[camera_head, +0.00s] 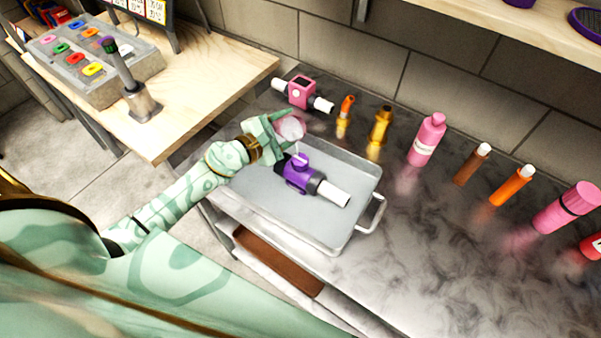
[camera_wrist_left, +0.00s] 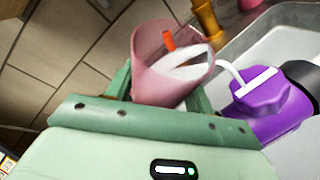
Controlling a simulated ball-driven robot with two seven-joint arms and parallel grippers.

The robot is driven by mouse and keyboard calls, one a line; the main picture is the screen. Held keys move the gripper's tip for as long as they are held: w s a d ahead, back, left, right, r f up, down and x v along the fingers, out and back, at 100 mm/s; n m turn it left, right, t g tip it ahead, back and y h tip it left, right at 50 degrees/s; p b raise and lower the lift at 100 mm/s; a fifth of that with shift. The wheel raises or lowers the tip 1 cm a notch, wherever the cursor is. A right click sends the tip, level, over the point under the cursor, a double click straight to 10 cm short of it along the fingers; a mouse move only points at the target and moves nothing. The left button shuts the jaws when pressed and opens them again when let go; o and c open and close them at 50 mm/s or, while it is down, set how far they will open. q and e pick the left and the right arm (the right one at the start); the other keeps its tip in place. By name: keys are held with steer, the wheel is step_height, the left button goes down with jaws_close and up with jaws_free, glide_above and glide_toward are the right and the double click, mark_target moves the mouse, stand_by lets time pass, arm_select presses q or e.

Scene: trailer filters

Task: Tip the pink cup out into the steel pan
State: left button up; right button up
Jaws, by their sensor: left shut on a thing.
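My left gripper (camera_head: 268,134) is shut on the pink cup (camera_head: 291,129), which is see-through and tilted over the back left part of the steel pan (camera_head: 335,236). The cup also shows in the left wrist view (camera_wrist_left: 152,72), with something white inside. A thin white strand, seemingly a liquid stream, runs from its rim down to a purple fitting (camera_head: 298,174). This fitting, with a knob and a white pipe end, lies in the pan. It also shows in the left wrist view (camera_wrist_left: 262,105). My right gripper is not in view.
Behind the pan stand a pink fitting (camera_head: 300,92), an orange-and-gold piece (camera_head: 345,112) and a brass piece (camera_head: 380,125). A pink bottle (camera_head: 427,139) and several tubes stand to the right. The front right counter is clear.

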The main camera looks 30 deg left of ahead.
mark_target(281, 132)
arm_select(q)
steer(key=shift+r+m+t+b, duration=0.4)
steer(key=shift+r+m+b, duration=0.2)
steer(key=shift+m+b, duration=0.45)
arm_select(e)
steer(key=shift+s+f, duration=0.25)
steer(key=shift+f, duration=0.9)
arm_select(q)
steer(key=shift+f+m+t+b, duration=0.35)
steer(key=shift+m+b, duration=0.3)
steer(key=shift+b, duration=1.2)
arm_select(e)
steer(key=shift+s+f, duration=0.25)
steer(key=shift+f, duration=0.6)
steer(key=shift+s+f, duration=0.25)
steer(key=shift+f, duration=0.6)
arm_select(q)
steer(key=shift+s+d+r+m+t+b, duration=0.35)
steer(key=shift+s+d+r+m+b, duration=0.15)
steer(key=shift+m+b, duration=0.4)
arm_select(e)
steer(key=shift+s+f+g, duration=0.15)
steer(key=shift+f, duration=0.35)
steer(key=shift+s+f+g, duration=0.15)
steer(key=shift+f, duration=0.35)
